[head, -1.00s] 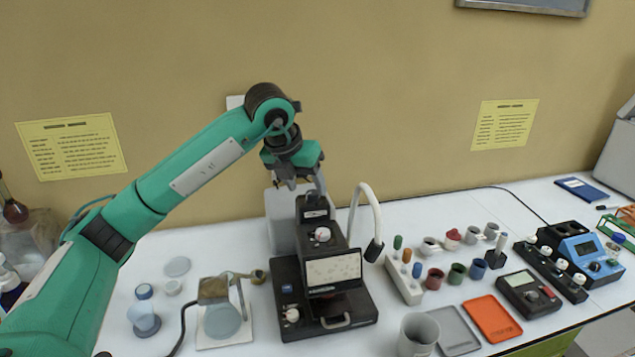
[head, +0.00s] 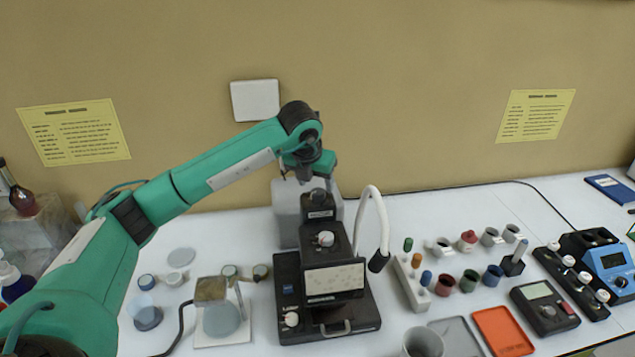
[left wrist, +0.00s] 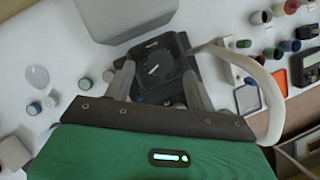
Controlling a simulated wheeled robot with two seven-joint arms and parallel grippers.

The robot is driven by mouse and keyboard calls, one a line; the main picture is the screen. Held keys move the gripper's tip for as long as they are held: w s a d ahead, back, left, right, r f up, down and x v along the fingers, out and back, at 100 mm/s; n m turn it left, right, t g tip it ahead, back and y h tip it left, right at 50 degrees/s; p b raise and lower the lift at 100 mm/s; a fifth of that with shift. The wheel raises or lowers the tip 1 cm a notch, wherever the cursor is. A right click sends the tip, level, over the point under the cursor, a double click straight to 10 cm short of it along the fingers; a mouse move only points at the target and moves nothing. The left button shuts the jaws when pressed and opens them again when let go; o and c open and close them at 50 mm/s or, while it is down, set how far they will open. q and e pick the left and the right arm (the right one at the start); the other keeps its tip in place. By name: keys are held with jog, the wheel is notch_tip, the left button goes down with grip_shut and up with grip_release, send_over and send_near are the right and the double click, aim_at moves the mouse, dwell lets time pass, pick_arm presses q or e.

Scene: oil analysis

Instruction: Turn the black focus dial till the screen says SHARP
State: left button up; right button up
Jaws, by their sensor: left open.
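The black instrument (head: 287,270) stands mid-table with a pale speckled screen (head: 334,279) on its front; I cannot read a word on it. The black focus dial (head: 319,196) appears to be the round black knob on its top. In the left wrist view a round black top with white marks (left wrist: 153,68) shows between my fingers; I cannot tell whether it is the dial. My left gripper (head: 304,178) is open, pointing down just above and behind the knob, apparently apart from it. It also shows in the left wrist view (left wrist: 157,88). My right gripper is out of view.
A curved white lamp neck (head: 372,205) rises close on the instrument's right. A grey box (head: 287,214) stands behind it. A small stand with a square top (head: 211,290) is at left. Several cups, vials and an orange tray (head: 503,332) lie to the right.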

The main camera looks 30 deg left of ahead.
aim_at(317, 192)
pick_arm(q)
jog(key=p+x, duration=0.1)
jog(key=x, duration=0.2)
jog(key=shift+w+f, duration=0.15)
jog(key=shift+f, duration=0.15)
jog(key=c, duration=1)
jog(key=shift+a+f+m+h+b, duration=0.15)
jog(key=shift+m+h+b, duration=0.15)
jog(key=shift+m+b, duration=0.65)
jog(key=m+h+b, duration=0.1)
jog(key=m+b, duration=0.1)
jog(key=b, duration=0.1)
jog(key=m+h+b, duration=0.1)
jog(key=m+b, duration=0.1)
jog(key=m, duration=0.1)
jog(key=shift+a, duration=0.1)
jog(key=shift+m+g+h+b, duration=0.4)
jog(key=shift+m+b, duration=0.2)
jog(key=shift+m, duration=0.45)
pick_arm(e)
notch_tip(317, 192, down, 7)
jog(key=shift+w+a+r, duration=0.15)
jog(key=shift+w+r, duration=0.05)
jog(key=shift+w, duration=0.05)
pick_arm(q)
jog(key=shift+r+m, duration=0.25)
jog(key=shift+m, duration=0.05)
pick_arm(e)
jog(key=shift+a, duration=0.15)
